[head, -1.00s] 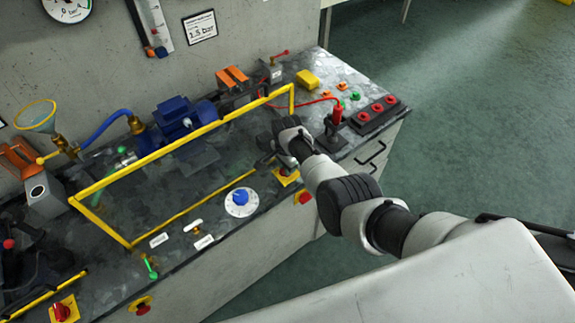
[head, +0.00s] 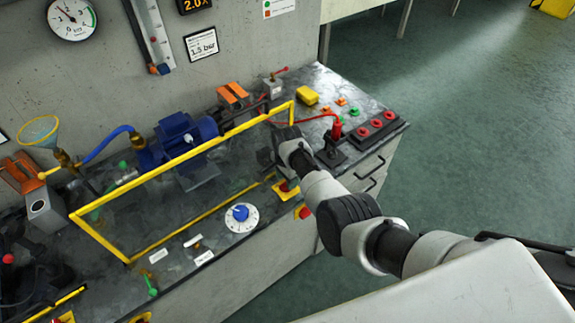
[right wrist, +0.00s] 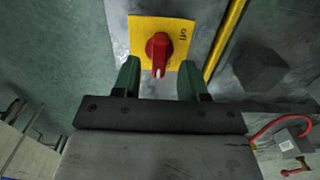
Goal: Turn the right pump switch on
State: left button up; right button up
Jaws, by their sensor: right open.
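The right pump switch is a red rotary knob on a yellow plate. In the right wrist view the red knob (right wrist: 158,52) has a pale mark at its lower end, on the side toward my gripper. In the head view the switch (head: 287,187) sits near the bench's front edge, partly hidden by my right arm. My right gripper (right wrist: 162,78) is open. Its two green fingers appear left and right of the knob's lower end, with nothing between them gripped; I cannot tell the depth gap. In the head view the right gripper (head: 278,160) is small and dark. My left gripper is not identifiable.
A yellow rail frame (head: 185,157) stands around the blue pump (head: 180,137). A blue dial (head: 240,213) lies left of the switch. A red-topped post (head: 336,130) and red-button strip (head: 376,131) stand to the right.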

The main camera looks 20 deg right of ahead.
notch_tip(320, 180, up, 9)
dwell(0.3)
dwell(0.4)
